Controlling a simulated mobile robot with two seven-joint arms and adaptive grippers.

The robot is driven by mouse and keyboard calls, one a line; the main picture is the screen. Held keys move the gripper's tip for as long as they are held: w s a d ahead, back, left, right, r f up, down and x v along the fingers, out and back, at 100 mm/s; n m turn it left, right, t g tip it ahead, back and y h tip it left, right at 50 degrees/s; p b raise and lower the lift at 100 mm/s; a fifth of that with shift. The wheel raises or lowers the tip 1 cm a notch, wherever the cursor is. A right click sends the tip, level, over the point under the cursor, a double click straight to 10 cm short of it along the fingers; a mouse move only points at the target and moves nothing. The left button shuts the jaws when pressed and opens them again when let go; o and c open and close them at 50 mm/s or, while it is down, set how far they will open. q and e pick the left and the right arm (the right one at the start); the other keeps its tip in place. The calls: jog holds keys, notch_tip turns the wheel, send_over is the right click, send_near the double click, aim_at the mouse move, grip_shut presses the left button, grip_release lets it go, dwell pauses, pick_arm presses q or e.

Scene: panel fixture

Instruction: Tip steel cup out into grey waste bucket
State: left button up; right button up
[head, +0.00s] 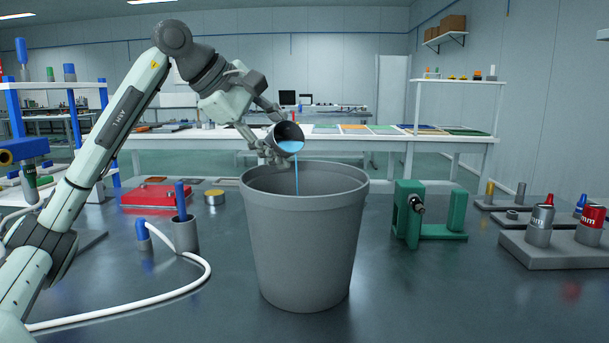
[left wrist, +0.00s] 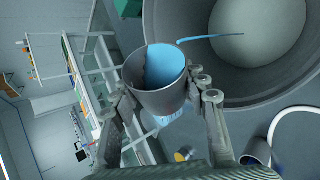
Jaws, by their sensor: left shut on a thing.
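The steel cup (head: 287,134) is tilted steeply over the grey waste bucket (head: 305,240), its mouth toward the right. Blue liquid shows in its mouth, and a thin blue stream falls from its lip into the bucket. My left gripper (head: 270,142) is shut on the cup above the bucket's rim. In the left wrist view, the cup (left wrist: 160,98) sits between the two fingers of the gripper (left wrist: 162,105), with blue liquid inside. The stream reaches over the open bucket (left wrist: 225,75), whose inside looks grey. My right gripper is not in view.
A green clamp-like fixture (head: 428,225) stands right of the bucket. A grey block with canisters (head: 555,250) is at the far right. Left of the bucket are a grey holder (head: 184,235), a white hose (head: 190,286) and a red case (head: 152,196). The front tabletop is mostly clear.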

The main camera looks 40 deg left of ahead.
pick_arm(q)
jog(key=shift+r, duration=0.15)
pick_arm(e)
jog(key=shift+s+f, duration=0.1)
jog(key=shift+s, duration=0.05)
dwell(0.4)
pick_arm(q)
jog(key=shift+d+r+m+t+y, duration=0.15)
jog(key=shift+r+m+t+y, duration=0.25)
jog(key=shift+y, duration=0.4)
dwell(0.6)
jog(key=shift+s+d+f+m+t+y, duration=0.35)
jog(key=shift+d+f+m+y, duration=0.2)
jog(key=shift+d+y, duration=0.25)
dwell(0.8)
jog(key=shift+d, duration=0.1)
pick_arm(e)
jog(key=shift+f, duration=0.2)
pick_arm(q)
jog(key=shift+s+r, duration=0.1)
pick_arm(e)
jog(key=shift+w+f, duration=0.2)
pick_arm(q)
jog(key=shift+d+m+y+p, duration=0.1)
jog(key=shift+m+y+p, duration=0.2)
jog(key=shift+p, duration=0.1)
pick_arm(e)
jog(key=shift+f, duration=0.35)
